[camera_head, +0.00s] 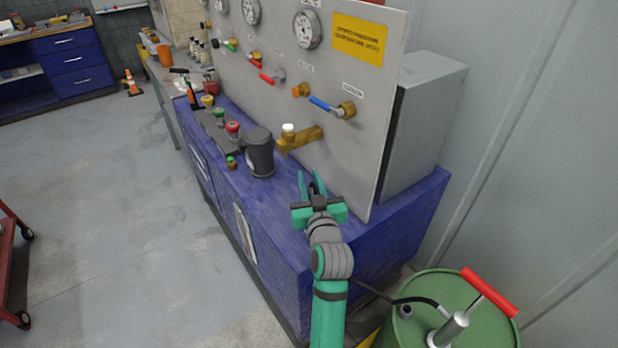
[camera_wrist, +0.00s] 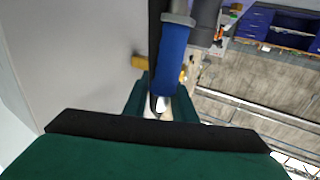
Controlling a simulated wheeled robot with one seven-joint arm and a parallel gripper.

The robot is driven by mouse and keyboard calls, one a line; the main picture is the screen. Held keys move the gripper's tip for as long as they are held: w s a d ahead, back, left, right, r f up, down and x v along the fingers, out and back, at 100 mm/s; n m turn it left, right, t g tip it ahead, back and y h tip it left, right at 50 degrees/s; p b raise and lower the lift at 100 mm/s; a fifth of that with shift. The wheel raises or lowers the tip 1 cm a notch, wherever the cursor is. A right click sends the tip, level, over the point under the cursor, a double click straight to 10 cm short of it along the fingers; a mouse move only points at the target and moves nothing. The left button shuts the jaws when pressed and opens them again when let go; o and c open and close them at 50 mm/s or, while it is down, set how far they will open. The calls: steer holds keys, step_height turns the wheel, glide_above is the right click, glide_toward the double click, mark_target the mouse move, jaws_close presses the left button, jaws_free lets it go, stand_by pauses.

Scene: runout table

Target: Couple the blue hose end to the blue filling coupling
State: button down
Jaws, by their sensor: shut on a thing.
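My gripper (camera_head: 311,180) is over the blue bench top, in front of the gauge panel, with its fingers pointing away toward the brass tap. In the wrist view my gripper (camera_wrist: 160,108) is shut on the blue hose end (camera_wrist: 173,55), a blue cylinder with a grey collar and a pale metal tip between the fingers. A black hose-like length runs beside it. In the head view the hose end is mostly hidden between the fingers. I cannot make out the blue filling coupling in either view.
The brass tap (camera_head: 300,138) projects from the panel (camera_head: 372,158), with a dark grey canister (camera_head: 260,152) to its left. Red, green and yellow fittings (camera_head: 232,128) line the bench. A blue-levered valve (camera_head: 327,105) is above. A green drum (camera_head: 455,300) stands at lower right.

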steer(key=shift+f, duration=1.15)
steer(key=c, duration=1.4)
jaws_free()
steer(key=shift+s+f, duration=0.1)
steer(key=v, duration=1)
steer(key=shift+s, duration=0.35)
